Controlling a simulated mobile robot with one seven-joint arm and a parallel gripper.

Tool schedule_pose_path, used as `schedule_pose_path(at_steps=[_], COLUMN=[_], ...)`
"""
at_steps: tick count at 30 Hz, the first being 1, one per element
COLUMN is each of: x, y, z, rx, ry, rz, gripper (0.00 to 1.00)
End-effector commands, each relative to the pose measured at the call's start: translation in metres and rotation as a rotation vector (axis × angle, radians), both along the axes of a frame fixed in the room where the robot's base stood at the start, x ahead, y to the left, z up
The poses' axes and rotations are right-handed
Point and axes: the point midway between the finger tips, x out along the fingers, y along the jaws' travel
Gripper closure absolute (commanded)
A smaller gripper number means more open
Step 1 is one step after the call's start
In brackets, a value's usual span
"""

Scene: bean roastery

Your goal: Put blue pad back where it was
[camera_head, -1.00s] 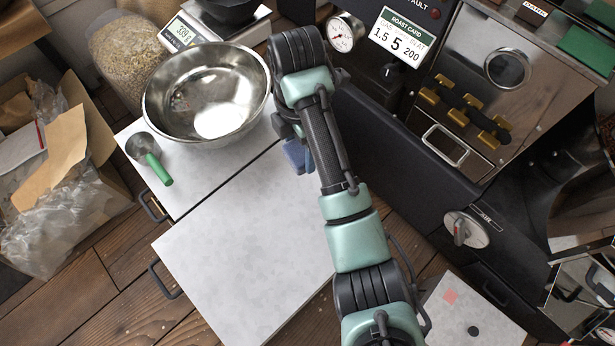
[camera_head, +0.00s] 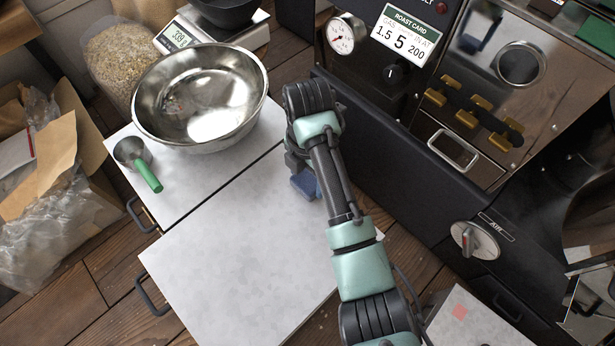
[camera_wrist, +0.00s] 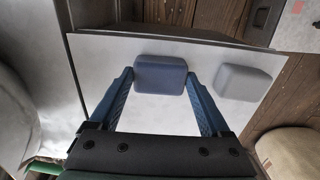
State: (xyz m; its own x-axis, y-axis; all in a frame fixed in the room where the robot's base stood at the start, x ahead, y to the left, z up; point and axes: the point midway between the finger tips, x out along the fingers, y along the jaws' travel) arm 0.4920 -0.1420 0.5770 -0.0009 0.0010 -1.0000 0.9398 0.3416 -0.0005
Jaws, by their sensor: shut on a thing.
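The blue pad (camera_wrist: 160,74) is a rounded dark-blue block between the tips of my gripper (camera_wrist: 160,82) in the wrist view. The gripper's blue fingers are shut on it from both sides. It is over the light worktop near its far edge in that view; I cannot tell whether it touches the top. A grey pad (camera_wrist: 243,83) of similar shape lies just outside the right finger. In the head view my arm covers most of the gripper and the grey pad; a small blue part (camera_head: 305,183) shows beside the arm, pad or finger.
The worktop's front part is clear. A low surface bears a red square (camera_head: 460,312).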

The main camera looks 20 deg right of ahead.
Motion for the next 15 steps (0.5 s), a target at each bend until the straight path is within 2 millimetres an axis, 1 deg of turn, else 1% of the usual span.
schedule_pose_path(at_steps=[6, 10, 11, 12, 14, 15], x=[0.0003, 0.0002, 0.0002, 0.0002, 0.0002, 0.0003], y=[-0.0003, -0.0002, -0.0002, -0.0003, -0.0002, -0.0002], z=[0.0005, -0.0026, -0.0029, -0.0025, -0.0025, -0.0025], rx=[-0.001, -0.001, -0.001, -0.001, -0.001, -0.001], ry=[-0.001, 0.000, 0.000, 0.000, 0.000, 0.000], rz=[0.000, 0.000, 0.000, 0.000, 0.000, 0.000], gripper=[0.63, 0.63, 0.17, 0.10, 0.00, 0.00])
